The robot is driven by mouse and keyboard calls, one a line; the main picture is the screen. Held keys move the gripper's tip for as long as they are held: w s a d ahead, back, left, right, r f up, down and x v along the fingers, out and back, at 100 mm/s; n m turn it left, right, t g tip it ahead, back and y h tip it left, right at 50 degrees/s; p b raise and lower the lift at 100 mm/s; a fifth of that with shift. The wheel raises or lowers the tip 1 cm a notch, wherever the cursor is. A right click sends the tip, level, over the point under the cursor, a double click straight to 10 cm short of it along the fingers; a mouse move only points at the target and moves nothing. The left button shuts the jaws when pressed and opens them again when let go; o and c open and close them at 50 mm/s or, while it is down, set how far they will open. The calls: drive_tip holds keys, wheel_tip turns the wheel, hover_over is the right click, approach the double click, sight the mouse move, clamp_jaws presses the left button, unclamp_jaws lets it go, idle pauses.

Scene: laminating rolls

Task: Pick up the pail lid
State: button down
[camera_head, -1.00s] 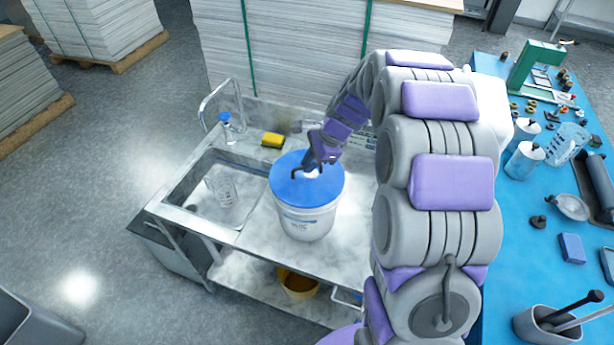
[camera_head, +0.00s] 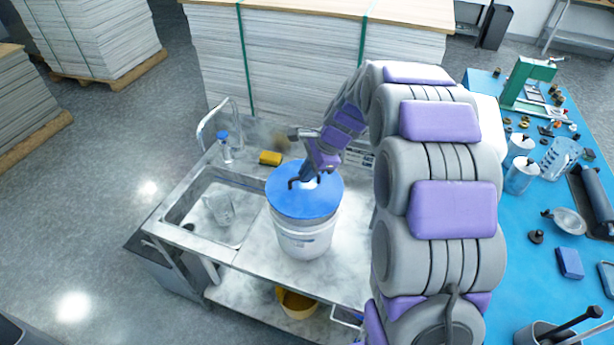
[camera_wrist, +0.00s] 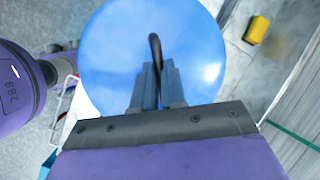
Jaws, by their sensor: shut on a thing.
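The blue round pail lid (camera_head: 285,204) is over the white pail (camera_head: 305,243) on the counter and covers its mouth. I cannot tell whether a small gap lies between lid and rim. The lid (camera_wrist: 110,50) fills the upper middle of the wrist view. Its dark handle (camera_wrist: 155,48) stands up between my fingers. My gripper (camera_wrist: 157,82) is shut on this handle. In the head view, my gripper (camera_head: 306,181) reaches down to the lid from the upper right. The inside of the pail is hidden.
A sink (camera_head: 190,212) with a clear beaker (camera_head: 220,209) is left of the pail. A bottle (camera_head: 225,150), a yellow sponge (camera_head: 270,158) and a faucet (camera_head: 213,120) are behind. Stacked sheets (camera_head: 300,60) stand behind the counter. A cluttered blue table (camera_head: 520,225) is at right.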

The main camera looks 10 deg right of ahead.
drive_tip(key=s+r+p, duration=0.1)
drive_tip(key=s, duration=1.5)
wheel_tip(320, 180, up, 3)
drive_tip(key=p, duration=0.5)
hover_over(307, 187)
drive_tip(key=shift+r, duration=0.1)
drive_tip(key=shift+f+b, duration=1.6)
drive_tip(key=shift+f, duration=1.65)
drive_tip(key=shift+r+p, duration=0.15)
drive_tip(key=shift+p, duration=0.5)
drive_tip(key=shift+f+p, duration=0.2)
drive_tip(key=shift+p, duration=0.6)
drive_tip(key=c, duration=1.1)
unclamp_jaws()
